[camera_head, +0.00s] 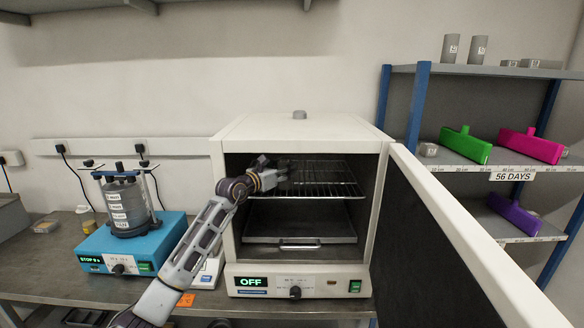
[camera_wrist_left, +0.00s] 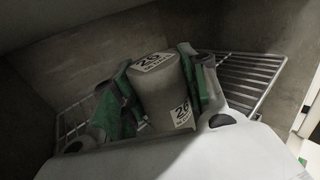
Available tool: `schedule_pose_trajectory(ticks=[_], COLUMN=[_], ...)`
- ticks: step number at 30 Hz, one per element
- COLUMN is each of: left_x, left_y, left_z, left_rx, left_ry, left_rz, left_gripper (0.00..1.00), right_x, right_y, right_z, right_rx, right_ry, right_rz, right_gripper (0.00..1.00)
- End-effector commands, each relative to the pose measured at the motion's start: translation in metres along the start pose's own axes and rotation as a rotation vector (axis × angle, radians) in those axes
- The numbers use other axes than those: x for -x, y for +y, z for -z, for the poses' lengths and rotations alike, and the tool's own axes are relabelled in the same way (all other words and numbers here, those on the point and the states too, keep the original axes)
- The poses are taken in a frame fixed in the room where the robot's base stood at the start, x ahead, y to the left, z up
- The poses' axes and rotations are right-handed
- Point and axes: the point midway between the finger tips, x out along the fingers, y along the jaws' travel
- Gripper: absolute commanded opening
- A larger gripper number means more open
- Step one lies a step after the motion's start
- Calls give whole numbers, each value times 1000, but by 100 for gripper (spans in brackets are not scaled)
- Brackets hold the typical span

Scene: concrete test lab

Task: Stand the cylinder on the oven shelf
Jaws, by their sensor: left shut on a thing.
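The oven (camera_head: 232,133) stands on the bench with its door (camera_head: 470,230) swung open to the right. Its upper wire shelf (camera_head: 335,190) shows in the head view and also in the left wrist view (camera_wrist_left: 245,82). My left gripper (camera_head: 280,172) reaches inside, at the left part of the upper shelf. In the left wrist view its green-padded fingers are shut on a grey cylinder (camera_wrist_left: 163,95) with labels marked 26. The cylinder looks roughly upright between the fingers. I cannot tell whether its base touches the shelf.
A lower tray (camera_head: 300,225) sits inside the oven. A blue sieve shaker (camera_head: 130,240) stands on the bench to the left. A blue-framed rack at right holds green (camera_head: 466,145), magenta (camera_head: 530,145) and purple (camera_head: 515,214) moulds and grey cylinders (camera_head: 450,48).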

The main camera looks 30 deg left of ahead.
Motion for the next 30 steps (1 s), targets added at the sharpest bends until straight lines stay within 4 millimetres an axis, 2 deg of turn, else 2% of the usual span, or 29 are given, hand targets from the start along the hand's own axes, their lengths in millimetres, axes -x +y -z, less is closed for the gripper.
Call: schedule_pose_trajectory(ticks=[8, 20, 25, 30], left_x=[-3, -32, -40, -40], left_y=[0, 0, 0, 0], left_z=[-2, -3, -3, 3], left_rx=[0, 0, 0, -1], left_ry=[-3, -4, -4, -2], left_rz=[0, -1, 0, 0], left_gripper=[4, 4, 4, 4], right_x=[1, 7, 8, 11], right_y=[1, 12, 9, -1], right_z=[1, -4, -5, -4], right_rx=[0, 5, 4, 0], right_ry=[1, -5, -8, -7], right_rz=[-1, -12, -9, 2], right_gripper=[40, 40, 40, 40])
